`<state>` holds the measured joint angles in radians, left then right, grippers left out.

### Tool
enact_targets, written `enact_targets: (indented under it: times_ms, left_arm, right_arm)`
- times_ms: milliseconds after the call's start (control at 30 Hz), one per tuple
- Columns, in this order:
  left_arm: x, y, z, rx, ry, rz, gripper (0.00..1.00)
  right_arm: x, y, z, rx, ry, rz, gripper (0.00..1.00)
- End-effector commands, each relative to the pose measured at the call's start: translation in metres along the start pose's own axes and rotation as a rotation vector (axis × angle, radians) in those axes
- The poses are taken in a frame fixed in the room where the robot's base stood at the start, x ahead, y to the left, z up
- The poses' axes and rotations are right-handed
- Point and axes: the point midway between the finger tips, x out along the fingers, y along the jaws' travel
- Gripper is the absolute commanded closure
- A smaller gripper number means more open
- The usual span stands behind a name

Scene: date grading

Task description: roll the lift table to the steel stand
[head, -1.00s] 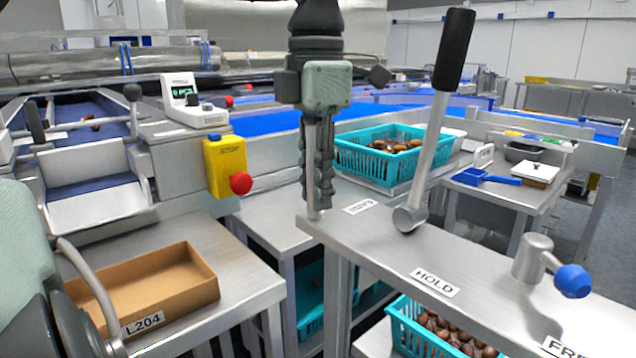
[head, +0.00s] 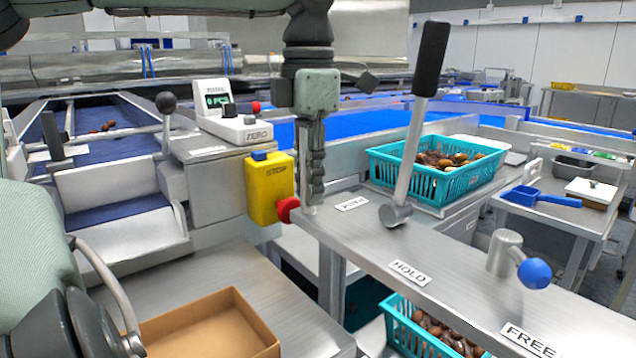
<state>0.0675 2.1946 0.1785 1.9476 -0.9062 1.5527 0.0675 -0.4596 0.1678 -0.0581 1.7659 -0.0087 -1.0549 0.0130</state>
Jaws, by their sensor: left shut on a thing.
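The lift table appears to be the steel-topped one (head: 450,290) in the foreground, with HOLD and FREE labels, a black-gripped lever (head: 428,70) and a blue-knobbed crank (head: 534,272). My left gripper (head: 311,195) points down at its near left corner. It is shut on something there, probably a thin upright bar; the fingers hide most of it. A steel bench (head: 225,272) at lower left bears an open cardboard box (head: 215,325). I cannot tell for certain whether this bench is the steel stand. My right gripper is not in view.
A yellow stop box (head: 268,190) with a red button stands close left of my left gripper. A side table (head: 550,218) stands at right.

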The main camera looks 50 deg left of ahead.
Motion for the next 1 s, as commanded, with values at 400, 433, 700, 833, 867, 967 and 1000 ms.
enact_targets:
  times_ms: [400, 433, 700, 833, 867, 967, 1000]
  left_arm:
    - [-0.001, 0.012, -0.003, 0.000, -0.006, 0.000, 1.00]
    - [-0.001, 0.013, -0.003, 0.000, -0.006, 0.000, 1.00]
    - [-0.001, 0.014, -0.003, -0.001, -0.005, 0.003, 1.00]
    - [-0.001, 0.014, -0.004, -0.002, -0.004, 0.003, 0.65]
    - [-0.001, 0.013, -0.004, -0.001, -0.004, 0.002, 0.61]
    - [-0.001, 0.013, -0.004, 0.000, -0.003, 0.000, 0.59]
    - [0.000, 0.013, -0.004, 0.000, -0.003, 0.000, 0.59]
  right_arm:
    - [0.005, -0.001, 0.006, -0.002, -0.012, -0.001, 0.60]
    - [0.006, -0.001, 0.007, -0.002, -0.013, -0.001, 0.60]
    - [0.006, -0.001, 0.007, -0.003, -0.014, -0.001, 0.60]
    - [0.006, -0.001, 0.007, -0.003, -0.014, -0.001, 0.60]
    - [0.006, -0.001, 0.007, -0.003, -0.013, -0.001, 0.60]
    - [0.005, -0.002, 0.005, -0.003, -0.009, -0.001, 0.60]
    - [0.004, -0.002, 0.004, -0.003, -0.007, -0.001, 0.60]
